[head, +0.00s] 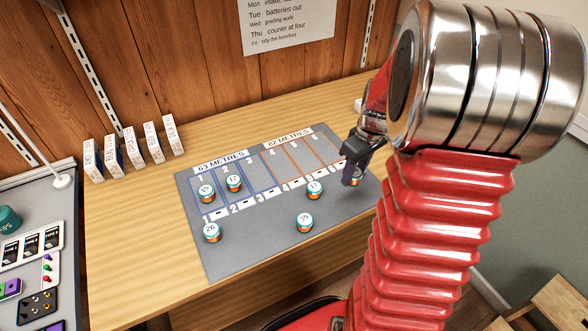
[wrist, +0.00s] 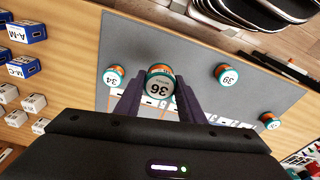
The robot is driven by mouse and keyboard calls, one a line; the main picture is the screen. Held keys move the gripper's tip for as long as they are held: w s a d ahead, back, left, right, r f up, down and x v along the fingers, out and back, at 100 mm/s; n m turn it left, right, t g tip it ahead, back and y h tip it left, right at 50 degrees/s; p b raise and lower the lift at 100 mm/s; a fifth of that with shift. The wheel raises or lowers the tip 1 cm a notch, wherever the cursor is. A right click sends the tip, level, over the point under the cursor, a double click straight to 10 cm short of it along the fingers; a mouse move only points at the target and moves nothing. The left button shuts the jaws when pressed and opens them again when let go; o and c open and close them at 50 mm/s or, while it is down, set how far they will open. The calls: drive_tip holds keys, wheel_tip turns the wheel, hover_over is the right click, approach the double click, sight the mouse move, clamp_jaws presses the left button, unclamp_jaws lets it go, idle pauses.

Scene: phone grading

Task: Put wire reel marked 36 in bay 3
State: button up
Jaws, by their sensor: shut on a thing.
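Wire reel 36 (wrist: 160,83) has a white top and a teal and orange side. In the wrist view it sits between the purple fingers of my gripper (wrist: 158,95), which is shut on it. In the head view my gripper (head: 351,178) is over the right part of the grey mat (head: 250,253). A reel partly shows behind its finger there; I cannot tell its number. Bay 3 (head: 261,174) is the last blue-lined bay under the 63 METRES label, and it is empty. Whether reel 36 touches the mat is unclear.
Reels stand in bay 1 (head: 206,193) and bay 2 (head: 233,182). Reel 26 (head: 212,232) and reel 39 (head: 303,223) stand on the front of the mat. Another reel (head: 314,189) stands below bay 5. Reel 34 (wrist: 113,76) is near the mat's edge. Boxes (head: 131,147) line the back left.

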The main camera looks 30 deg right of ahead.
drive_tip(key=w+a+m, duration=0.1)
drive_tip(key=w+a, duration=0.6)
drive_tip(key=a, duration=0.6)
drive_tip(key=w+a+m, duration=0.1)
drive_tip(key=w+a, duration=0.7)
drive_tip(key=a, duration=0.5)
drive_tip(key=shift+w+f, duration=0.2)
drive_tip(key=shift+f, duration=0.05)
drive_tip(key=shift+s, duration=0.1)
